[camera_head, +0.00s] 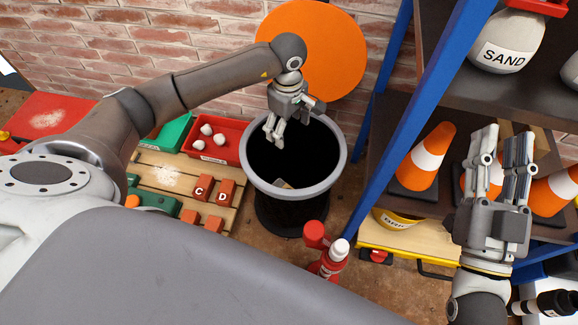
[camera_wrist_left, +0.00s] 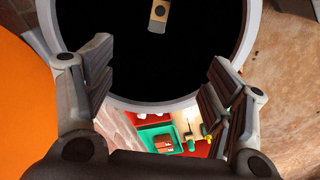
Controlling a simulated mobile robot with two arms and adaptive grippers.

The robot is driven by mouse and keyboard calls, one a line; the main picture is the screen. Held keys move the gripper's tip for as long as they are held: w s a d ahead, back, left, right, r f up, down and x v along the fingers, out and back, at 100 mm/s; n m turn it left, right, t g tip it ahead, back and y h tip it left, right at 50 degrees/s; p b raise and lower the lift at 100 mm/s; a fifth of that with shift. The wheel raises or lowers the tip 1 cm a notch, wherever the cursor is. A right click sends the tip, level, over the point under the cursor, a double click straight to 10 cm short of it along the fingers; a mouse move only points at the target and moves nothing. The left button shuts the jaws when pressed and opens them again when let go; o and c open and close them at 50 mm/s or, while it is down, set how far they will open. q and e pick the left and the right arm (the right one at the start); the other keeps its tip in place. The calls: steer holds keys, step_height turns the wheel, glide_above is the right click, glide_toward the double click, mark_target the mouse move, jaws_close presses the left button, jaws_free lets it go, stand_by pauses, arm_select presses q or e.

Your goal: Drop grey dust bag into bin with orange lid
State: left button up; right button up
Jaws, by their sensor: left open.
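The bin (camera_head: 329,178) is a black tub with a grey rim, standing on the floor. Its round orange lid (camera_head: 318,45) is tipped up against the brick wall behind it. A small grey and tan piece (camera_head: 283,184) with a dark round spot lies inside the dark bin. It also shows in the left wrist view (camera_wrist_left: 158,14); it looks like part of the dust bag, and the rest is lost in the dark. My left gripper (camera_head: 272,138) is open and empty above the bin's mouth, its fingers pointing down. My right gripper (camera_head: 502,135) is open and empty, its fingers pointing up.
A shelf with blue posts (camera_head: 381,125) stands close on the bin's right, with orange cones (camera_head: 428,157) and a sand jug (camera_head: 505,42). A red tray (camera_head: 215,140) and a wooden pallet (camera_head: 160,178) lie left of the bin. A red bottle (camera_head: 331,261) stands in front.

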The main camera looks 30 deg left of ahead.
arm_select(q)
step_height(320, 180, up, 6)
steer(key=shift+s, duration=0.1)
stand_by(0.6)
